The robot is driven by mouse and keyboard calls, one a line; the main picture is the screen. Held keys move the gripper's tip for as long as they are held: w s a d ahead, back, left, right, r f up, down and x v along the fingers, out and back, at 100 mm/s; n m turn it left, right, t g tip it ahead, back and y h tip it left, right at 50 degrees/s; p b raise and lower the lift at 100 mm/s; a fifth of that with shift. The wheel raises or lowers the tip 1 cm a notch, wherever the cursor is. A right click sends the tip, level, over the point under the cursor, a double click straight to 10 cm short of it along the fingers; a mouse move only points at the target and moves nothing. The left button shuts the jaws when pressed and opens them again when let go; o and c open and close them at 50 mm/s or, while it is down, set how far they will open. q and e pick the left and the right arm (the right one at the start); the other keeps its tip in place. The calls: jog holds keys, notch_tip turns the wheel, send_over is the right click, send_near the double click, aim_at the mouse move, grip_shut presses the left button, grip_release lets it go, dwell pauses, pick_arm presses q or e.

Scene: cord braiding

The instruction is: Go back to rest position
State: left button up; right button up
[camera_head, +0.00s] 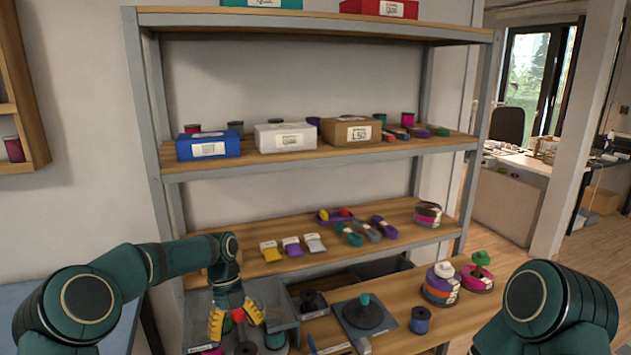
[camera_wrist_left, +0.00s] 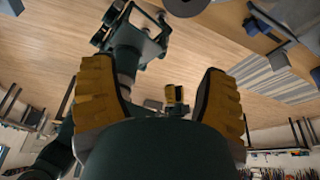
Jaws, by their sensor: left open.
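My left gripper (camera_head: 236,320) hangs fingers-down over the left part of the lower work shelf, beside a grey box edge. Its two yellow fingers are spread apart. In the left wrist view the fingers of this left gripper (camera_wrist_left: 158,80) stand wide apart with nothing held between them. A red piece shows between or behind the fingers in the head view, and I cannot tell if it touches them. My right arm (camera_head: 550,300) shows only as a dark green link at the lower right; its gripper is out of the picture.
A black disc stand (camera_head: 367,316) with a teal top and a blue spool (camera_head: 420,320) stand right of my left gripper. Stacked coloured spools (camera_head: 440,285) stand further right. The shelf above (camera_head: 350,255) holds cord bundles and small packets. A grey shelf post stands at the left.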

pick_arm(q)
jog(key=s+d+f+n+t+h, duration=0.1)
jog(key=s+d+f+n, duration=0.4)
jog(key=f+n, duration=0.2)
jog(key=s+d+f+n+t+h, duration=0.1)
jog(key=s+d+f+n+h, duration=0.1)
jog(key=s+d+f+n, duration=0.4)
jog(key=s+a+f+n+t, duration=0.1)
jog(key=s+f+n, duration=0.2)
jog(key=s+n, duration=0.4)
jog(key=s+a+f+n+t+y, duration=0.1)
jog(key=s+f+n, duration=0.3)
jog(key=n, duration=0.7)
jog(key=s+a+t, duration=0.1)
jog(key=s, duration=0.1)
jog(key=shift+s, duration=0.4)
